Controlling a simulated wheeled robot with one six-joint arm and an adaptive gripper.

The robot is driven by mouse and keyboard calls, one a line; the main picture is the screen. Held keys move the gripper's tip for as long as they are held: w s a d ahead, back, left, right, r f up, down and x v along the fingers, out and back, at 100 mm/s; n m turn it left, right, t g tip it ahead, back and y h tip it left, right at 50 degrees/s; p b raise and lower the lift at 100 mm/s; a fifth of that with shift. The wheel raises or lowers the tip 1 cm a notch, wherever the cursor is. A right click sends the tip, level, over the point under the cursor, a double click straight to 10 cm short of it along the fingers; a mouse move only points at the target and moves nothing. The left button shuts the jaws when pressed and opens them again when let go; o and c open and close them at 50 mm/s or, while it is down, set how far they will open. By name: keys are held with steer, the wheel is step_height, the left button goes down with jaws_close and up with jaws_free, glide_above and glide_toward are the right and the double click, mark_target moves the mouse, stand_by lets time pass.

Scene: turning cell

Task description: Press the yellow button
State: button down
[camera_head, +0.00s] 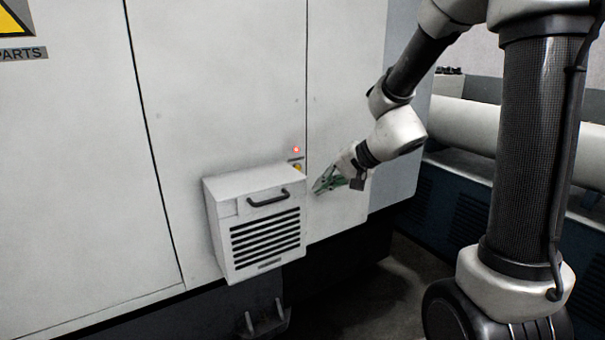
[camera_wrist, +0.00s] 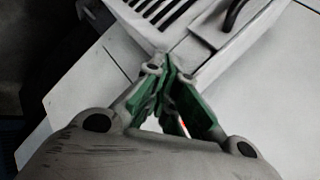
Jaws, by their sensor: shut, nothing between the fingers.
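The small yellow button (camera_head: 297,168) is on the white machine front, just above the top right corner of the louvred box. A small dark label sits just above it. My gripper (camera_head: 316,190) is shut and empty, its green fingers pointing left toward the machine, a little right of and below the button in the head view. In the wrist view the closed fingers (camera_wrist: 167,66) point at the box's corner. I cannot make out the button there; the fingers and gripper body cover much of the middle. I cannot tell the gap between fingertips and panel.
A white louvred box (camera_head: 214,225) with a black handle (camera_head: 268,197) juts out from the machine, left of my gripper. A red light (camera_head: 296,149) glows above the button. The flat white panel (camera_head: 345,75) above and right of the button is clear.

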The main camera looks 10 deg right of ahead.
steer(key=shift+w+d+f+m, duration=0.1)
steer(key=shift+w+f+m, duration=0.25)
steer(key=shift+w+f, duration=0.25)
steer(key=shift+w+d+f+m, duration=0.1)
steer(key=shift+w+f+m, duration=0.25)
steer(key=shift+w, duration=0.3)
steer(key=shift+a, duration=0.1)
steer(key=w+a, duration=0.2)
steer(key=w, duration=0.6)
steer(key=shift+w+a, duration=0.15)
steer(key=shift+a, duration=0.15)
steer(key=shift+w, duration=0.1)
stand_by(0.5)
steer(key=shift+w+a, duration=0.15)
steer(key=shift+w, duration=0.15)
steer(key=shift+w+a, duration=0.1)
steer(key=shift+w, duration=0.2)
stand_by(0.6)
steer(key=shift+s, duration=0.15)
steer(key=shift+s+d, duration=0.25)
steer(key=shift+s, duration=0.3)
